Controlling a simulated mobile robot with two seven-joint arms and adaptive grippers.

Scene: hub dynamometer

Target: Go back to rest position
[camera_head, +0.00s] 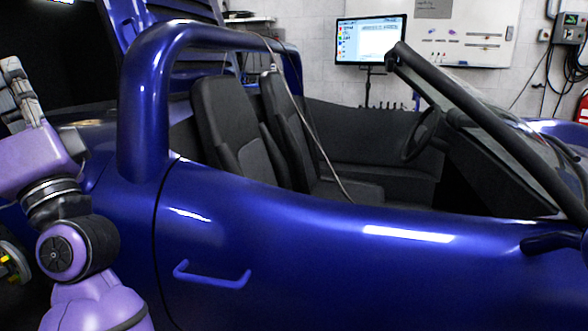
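My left arm stands at the left edge of the head view, its purple links bent upward. At its upper end, grey finger-like parts of my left gripper (20,92) point up and are partly cut off by the picture's edge. Whether they are open or shut does not show, and I see nothing held in them. The gripper is in front of the dark area left of the blue car's roll bar (143,105). I cannot tell how close it is to the car. My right gripper and arm are not in view.
A blue open car (330,255) fills the view, with a door handle (212,276), black seats (230,115) and a steering wheel (421,133). A cable (310,125) hangs into the cabin. A monitor (369,41) and whiteboard (465,40) are behind. A yellow-marked part (12,262) shows low left.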

